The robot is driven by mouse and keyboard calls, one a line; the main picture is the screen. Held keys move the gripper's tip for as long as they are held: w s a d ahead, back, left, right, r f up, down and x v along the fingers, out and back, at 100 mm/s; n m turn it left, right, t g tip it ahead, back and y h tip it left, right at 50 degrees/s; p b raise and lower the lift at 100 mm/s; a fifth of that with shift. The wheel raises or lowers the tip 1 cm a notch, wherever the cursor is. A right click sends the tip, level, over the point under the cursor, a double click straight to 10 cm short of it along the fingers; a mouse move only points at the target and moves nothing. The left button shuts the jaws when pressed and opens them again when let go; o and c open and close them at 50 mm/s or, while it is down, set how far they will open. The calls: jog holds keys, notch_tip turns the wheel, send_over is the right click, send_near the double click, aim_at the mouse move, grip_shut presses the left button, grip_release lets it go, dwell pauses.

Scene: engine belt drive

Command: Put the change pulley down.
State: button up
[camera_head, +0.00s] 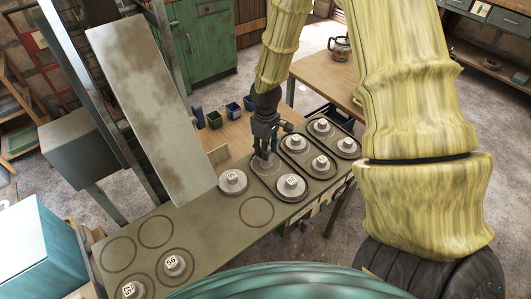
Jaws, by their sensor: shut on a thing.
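My gripper (264,153) points down over the near-left tray (252,181) on the bench. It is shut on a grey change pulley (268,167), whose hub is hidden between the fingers. The pulley's disc shows just under the fingertips, low over or in the back place of this tray; I cannot tell whether it touches. Another pulley (291,187) with a numbered hub sits in the same tray, in front and to the right. A numbered pulley (233,181) lies on the bench just left of the tray.
A second dark tray (340,165) with several pulleys stands to the right. An empty marked ring (256,211) lies in front. Two pulleys (173,266) and empty rings (155,231) are at the bench's near left. A tall tilted plate (150,105) rises at left. Small bins (214,119) stand behind.

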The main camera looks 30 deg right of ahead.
jog(key=shift+f+p, duration=0.55)
jog(key=shift+f, duration=1.2)
jog(key=shift+f, duration=0.15)
jog(key=o, duration=1.1)
jog(key=shift+r+b, duration=1.2)
jog(key=shift+r, duration=4.95)
